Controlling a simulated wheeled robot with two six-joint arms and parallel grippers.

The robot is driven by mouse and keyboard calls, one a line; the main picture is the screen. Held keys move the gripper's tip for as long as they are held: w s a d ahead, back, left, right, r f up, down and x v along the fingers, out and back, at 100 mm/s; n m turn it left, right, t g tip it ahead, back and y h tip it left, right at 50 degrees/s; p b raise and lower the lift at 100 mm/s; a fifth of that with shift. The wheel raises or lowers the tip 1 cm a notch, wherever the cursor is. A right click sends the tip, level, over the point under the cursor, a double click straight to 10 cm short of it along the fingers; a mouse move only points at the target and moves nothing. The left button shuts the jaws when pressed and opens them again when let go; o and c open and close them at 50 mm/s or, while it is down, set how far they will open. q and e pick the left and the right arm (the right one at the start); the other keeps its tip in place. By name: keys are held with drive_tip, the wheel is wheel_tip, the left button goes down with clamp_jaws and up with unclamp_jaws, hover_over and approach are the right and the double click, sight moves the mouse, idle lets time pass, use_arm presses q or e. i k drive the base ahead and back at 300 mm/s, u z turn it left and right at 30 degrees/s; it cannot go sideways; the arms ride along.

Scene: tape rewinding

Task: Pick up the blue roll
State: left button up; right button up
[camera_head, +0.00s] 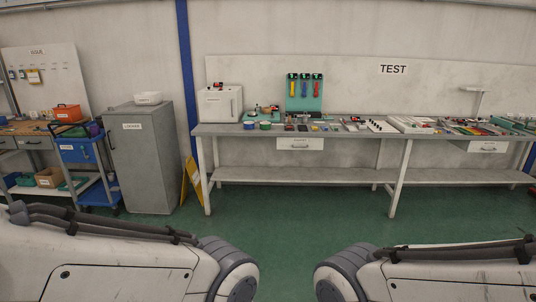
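Small round rolls lie on the long grey workbench (226,131), towards its left end and in front of a white box. One looks blue (249,125) and the one to its right looks green (265,126), but both are far off and too small to tell well. My two arms show only as thick white links along the bottom edge, left and right. Both grippers are outside the picture, so their state cannot be seen.
The white box (220,104) stands on the bench's left end. Tools and parts cover the bench to the right. A grey cabinet (146,160) and a blue cart (80,150) stand at left. Yellow panels (192,182) lean beside the bench. Green floor (290,226) before the bench is clear.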

sight(247, 125)
drive_tip(key=u, duration=0.45)
drive_tip(key=i, duration=4.05)
drive_tip(key=z, duration=0.7)
drive_tip(key=i, duration=1.3)
drive_tip(key=z, duration=0.2)
